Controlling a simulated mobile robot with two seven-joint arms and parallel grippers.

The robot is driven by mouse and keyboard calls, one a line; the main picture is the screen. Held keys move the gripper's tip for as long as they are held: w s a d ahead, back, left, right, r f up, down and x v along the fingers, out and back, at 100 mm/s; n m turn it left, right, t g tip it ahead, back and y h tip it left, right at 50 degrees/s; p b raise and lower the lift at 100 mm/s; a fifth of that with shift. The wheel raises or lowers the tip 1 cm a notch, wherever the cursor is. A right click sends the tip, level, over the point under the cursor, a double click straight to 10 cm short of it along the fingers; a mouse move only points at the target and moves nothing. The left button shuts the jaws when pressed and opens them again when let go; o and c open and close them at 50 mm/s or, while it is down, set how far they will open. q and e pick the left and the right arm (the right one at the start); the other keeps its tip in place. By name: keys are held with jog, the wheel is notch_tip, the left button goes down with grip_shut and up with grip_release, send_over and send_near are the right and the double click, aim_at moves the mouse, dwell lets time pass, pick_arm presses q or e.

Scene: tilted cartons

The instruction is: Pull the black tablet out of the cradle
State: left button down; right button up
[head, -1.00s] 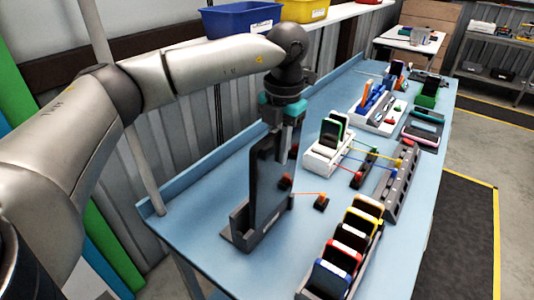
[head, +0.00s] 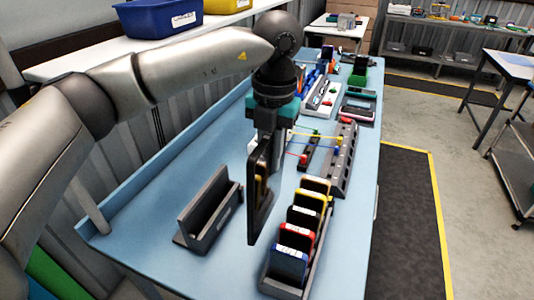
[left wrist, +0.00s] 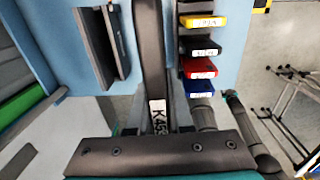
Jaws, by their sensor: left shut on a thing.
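The black tablet (head: 257,205) hangs upright and edge-on from my left gripper (head: 267,150), which is shut on its upper part. The tablet is clear of the dark grey cradle (head: 190,218), which stands empty to its left on the blue bench. In the left wrist view the tablet (left wrist: 151,45) runs down the middle with a white label at its near end, and the cradle (left wrist: 97,50) is to its left. Part of a grey arm with a teal end shows at the lower right of that view; its fingers are too small to read.
A dark rack (head: 268,280) of blue, red, yellow and black cards stands close to the right of the tablet. A long grey strip with slots (head: 343,160) and coloured cables lie behind it. The blue bench (head: 150,205) is bare left of the cradle.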

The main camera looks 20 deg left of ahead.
pick_arm(q)
jog(key=shift+r+p, duration=0.45)
jog(key=shift+r, duration=0.4)
dwell(0.4)
jog(key=shift+r+p, duration=2.45)
jog(key=shift+r, duration=1.3)
jog(key=shift+f, duration=0.1)
